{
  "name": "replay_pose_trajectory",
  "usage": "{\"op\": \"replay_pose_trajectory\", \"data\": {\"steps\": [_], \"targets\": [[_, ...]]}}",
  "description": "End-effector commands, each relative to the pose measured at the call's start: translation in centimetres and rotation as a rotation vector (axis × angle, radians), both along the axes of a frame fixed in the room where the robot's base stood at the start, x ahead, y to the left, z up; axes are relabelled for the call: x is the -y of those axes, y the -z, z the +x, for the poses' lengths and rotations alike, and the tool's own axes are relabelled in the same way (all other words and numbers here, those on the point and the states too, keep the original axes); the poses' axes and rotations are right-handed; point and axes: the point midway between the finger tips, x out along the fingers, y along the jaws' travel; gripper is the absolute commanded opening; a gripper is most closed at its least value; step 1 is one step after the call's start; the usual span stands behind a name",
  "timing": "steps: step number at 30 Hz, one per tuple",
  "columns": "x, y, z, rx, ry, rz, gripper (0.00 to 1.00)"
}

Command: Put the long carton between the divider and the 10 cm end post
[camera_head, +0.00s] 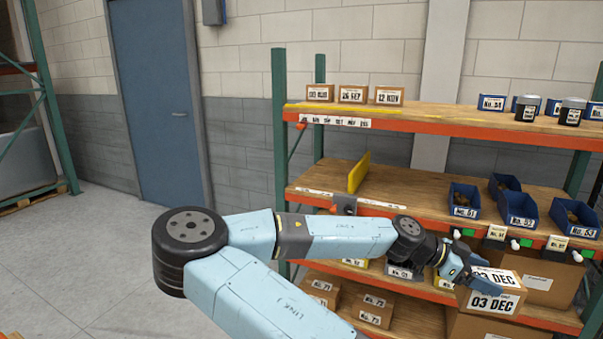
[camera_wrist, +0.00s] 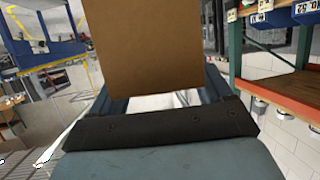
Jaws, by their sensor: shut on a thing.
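The carton (camera_head: 492,299), brown with a white "03 DEC" label, is held by my gripper (camera_head: 466,274) in front of the right part of the rack. In the wrist view the carton (camera_wrist: 150,48) is a plain brown face between the fingers of my gripper (camera_wrist: 160,95), which is shut on it. The yellow divider (camera_head: 358,172) stands upright on the middle shelf, towards its left end. The green end post (camera_head: 279,140) rises at the rack's left front corner. Bare shelf lies between the divider and this post. I cannot read the post's width.
The middle shelf (camera_head: 405,187) carries several blue bins, such as one bin (camera_head: 464,199), at its right. Three small cartons (camera_head: 352,94) stand on the top shelf. More cartons (camera_head: 372,309) fill the lower level. A blue door (camera_head: 150,100) is behind, with open floor at left.

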Motion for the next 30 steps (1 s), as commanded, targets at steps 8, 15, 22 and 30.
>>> {"op": "replay_pose_trajectory", "data": {"steps": [8,15,22,30], "targets": [[0.6,2.9,5.0,0.0,-0.239,0.001,0.26],[-0.4,5.9,11.0,0.003,-0.527,0.002,0.26],[-3.3,7.9,16.9,0.005,-0.816,0.004,0.26],[-8.1,8.3,22.9,0.009,-1.12,0.004,0.26]]}}
